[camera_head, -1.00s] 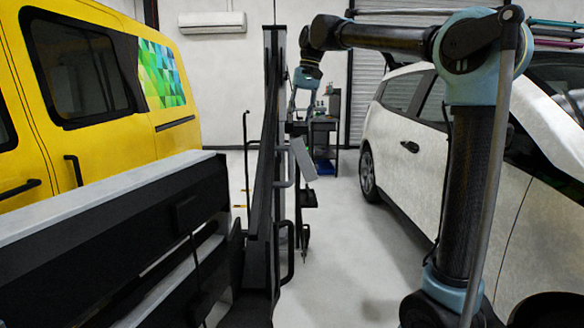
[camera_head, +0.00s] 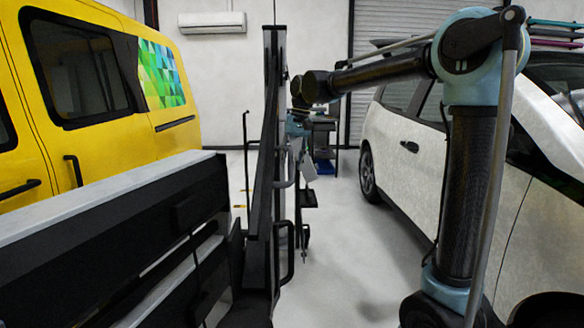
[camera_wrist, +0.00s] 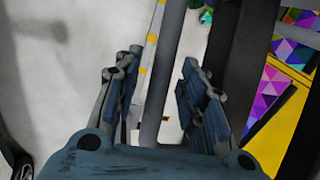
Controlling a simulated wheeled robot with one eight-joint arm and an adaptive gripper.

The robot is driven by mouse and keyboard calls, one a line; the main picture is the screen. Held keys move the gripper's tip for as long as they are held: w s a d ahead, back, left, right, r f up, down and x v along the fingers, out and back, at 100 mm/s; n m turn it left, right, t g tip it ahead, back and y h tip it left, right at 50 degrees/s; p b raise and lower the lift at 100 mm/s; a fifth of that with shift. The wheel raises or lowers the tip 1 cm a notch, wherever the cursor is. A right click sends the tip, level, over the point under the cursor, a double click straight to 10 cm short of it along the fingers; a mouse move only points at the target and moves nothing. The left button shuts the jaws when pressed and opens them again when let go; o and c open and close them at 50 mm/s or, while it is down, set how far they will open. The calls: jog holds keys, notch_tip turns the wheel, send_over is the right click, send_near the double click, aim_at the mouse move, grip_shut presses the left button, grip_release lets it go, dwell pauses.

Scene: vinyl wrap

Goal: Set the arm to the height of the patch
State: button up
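A patch of green, yellow and blue facets (camera_head: 162,75) covers the rear side of the yellow van (camera_head: 95,135) in the head view. Purple, pink and orange facets (camera_wrist: 270,88) show on a yellow surface at the right of the wrist view. My gripper (camera_wrist: 162,68) is open, its two blue-grey fingers apart, with a grey pole visible between them beyond. In the head view my gripper (camera_head: 299,130) hangs below the end of my arm, lower than the patch's middle and right of it.
A tall black upright (camera_head: 266,150) stands between my gripper and the van. A white car (camera_head: 420,160) stands at the right. Grey floor (camera_head: 345,250) is clear between them. A dark work table (camera_head: 323,130) stands at the back.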

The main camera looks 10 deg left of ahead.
jog(key=shift+a+f, duration=0.15)
jog(key=shift+f, duration=0.75)
grip_shut()
jog(key=f, duration=0.1)
jog(key=w+f, duration=0.1)
jog(key=shift+a+f, duration=0.1)
jog(key=shift+f, duration=0.25)
grip_release()
notch_tip(320, 180, up, 12)
jog(key=d, duration=0.2)
jog(key=shift+w+f, duration=0.15)
jog(key=shift+w, duration=0.1)
